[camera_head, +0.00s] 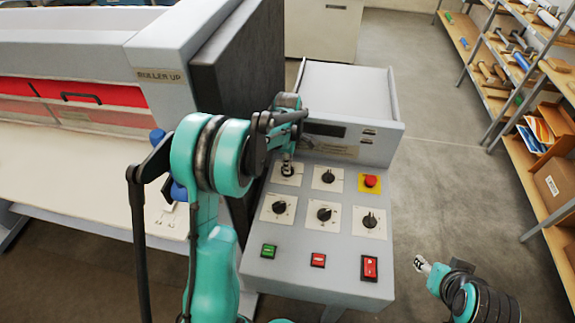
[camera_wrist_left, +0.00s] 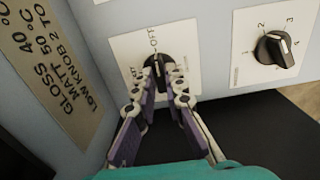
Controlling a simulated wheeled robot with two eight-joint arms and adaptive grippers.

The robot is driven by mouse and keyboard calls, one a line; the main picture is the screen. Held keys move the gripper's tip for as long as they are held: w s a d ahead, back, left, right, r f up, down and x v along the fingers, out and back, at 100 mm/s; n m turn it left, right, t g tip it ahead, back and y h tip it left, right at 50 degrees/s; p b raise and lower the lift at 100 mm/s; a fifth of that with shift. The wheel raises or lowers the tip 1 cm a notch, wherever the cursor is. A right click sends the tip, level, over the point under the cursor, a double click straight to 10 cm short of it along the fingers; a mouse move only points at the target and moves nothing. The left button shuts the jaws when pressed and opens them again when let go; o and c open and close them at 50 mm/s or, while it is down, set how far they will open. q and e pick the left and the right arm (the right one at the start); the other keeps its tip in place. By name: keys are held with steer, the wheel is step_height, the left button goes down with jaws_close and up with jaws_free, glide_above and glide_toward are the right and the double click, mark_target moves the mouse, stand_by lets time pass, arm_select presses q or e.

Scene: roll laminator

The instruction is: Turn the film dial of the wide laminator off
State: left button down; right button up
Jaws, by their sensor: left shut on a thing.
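The wide laminator (camera_head: 95,35) fills the left side of the head view, with its grey control panel (camera_head: 318,265) in the middle. My left gripper (camera_head: 287,164) reaches down to the upper left dial (camera_head: 287,171) of the panel. In the left wrist view the fingers of my left gripper (camera_wrist_left: 160,92) are shut on this black dial (camera_wrist_left: 153,65), on a white plate reading OFF. The fingers hide part of the dial and its plate lettering, and its exact pointer setting is unclear. My right gripper (camera_head: 427,266) is at the lower right, away from the panel; its jaws are hard to make out.
A numbered dial (camera_wrist_left: 272,47) sits right of the held one. The panel also has several more dials, a red stop button (camera_head: 371,181), a green button (camera_head: 268,250), a red button (camera_head: 318,260) and a red switch (camera_head: 369,268). Shelves (camera_head: 515,95) stand at right beyond open floor.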

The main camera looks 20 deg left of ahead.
arm_select(q)
steer(key=c, duration=1.6)
jaws_free()
steer(key=shift+r, duration=0.15)
step_height(320, 180, up, 12)
steer(key=shift+f, duration=0.1)
